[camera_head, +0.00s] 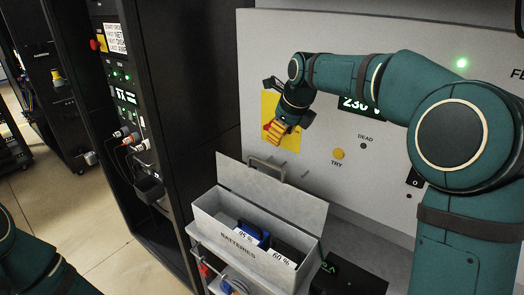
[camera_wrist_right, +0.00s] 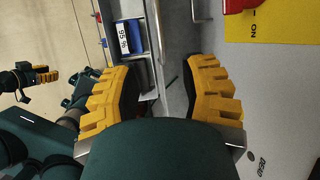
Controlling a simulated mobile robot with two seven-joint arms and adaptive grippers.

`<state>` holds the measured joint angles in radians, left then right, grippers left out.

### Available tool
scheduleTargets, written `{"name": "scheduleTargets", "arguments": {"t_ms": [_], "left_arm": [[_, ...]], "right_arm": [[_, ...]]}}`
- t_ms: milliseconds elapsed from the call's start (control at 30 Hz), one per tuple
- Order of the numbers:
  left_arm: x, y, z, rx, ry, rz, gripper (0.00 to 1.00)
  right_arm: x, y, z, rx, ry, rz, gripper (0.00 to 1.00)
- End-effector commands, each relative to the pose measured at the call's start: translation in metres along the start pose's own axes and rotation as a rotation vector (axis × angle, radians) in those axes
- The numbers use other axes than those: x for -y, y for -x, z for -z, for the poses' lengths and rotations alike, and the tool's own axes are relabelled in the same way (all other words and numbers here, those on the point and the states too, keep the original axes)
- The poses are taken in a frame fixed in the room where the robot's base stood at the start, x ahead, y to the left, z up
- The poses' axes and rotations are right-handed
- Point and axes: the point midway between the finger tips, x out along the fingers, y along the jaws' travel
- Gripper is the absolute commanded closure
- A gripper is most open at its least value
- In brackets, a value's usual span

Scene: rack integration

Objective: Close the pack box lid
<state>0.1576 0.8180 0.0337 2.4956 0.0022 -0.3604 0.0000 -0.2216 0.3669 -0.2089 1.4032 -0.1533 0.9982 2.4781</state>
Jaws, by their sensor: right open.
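The grey pack box (camera_head: 235,247), labelled BATTERIES, stands at the lower middle of the head view. Its lid (camera_head: 275,196) stands raised along the back edge, so the box is open. Inside are a blue battery (camera_head: 250,234) marked 95 % and a dark one (camera_head: 291,248) marked 60 %. My right gripper (camera_head: 276,132) is above and behind the lid, in front of the wall panel, apart from the lid. In the right wrist view its yellow fingers (camera_wrist_right: 167,78) are spread and empty. My left gripper (camera_wrist_right: 43,76) shows small at the left there; its jaw state is unclear.
A grey wall panel (camera_head: 340,190) with a yellow plate (camera_head: 291,139) and a yellow TRY button (camera_head: 338,154) rises behind the box. A metal handle (camera_head: 266,167) is behind the lid. A black rack (camera_head: 183,80) stands left. Floor is free at far left.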

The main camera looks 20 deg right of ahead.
Motion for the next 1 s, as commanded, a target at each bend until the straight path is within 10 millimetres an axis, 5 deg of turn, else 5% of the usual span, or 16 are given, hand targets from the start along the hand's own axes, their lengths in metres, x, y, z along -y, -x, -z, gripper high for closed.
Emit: {"name": "scheduleTargets", "arguments": {"t_ms": [233, 700, 1000], "left_arm": [[0.000, 0.000, -0.001, 0.002, 0.000, 0.000, 0.61], [0.000, 0.000, -0.001, 0.002, 0.000, 0.000, 0.61], [0.000, 0.001, -0.001, 0.002, 0.000, 0.000, 0.61]], "right_arm": [[0.000, -0.015, 0.000, -0.002, -0.006, -0.001, 0.57], [0.000, -0.103, 0.000, -0.001, -0.005, -0.001, 0.57], [0.001, -0.134, 0.000, 0.001, -0.004, 0.001, 0.57]]}}
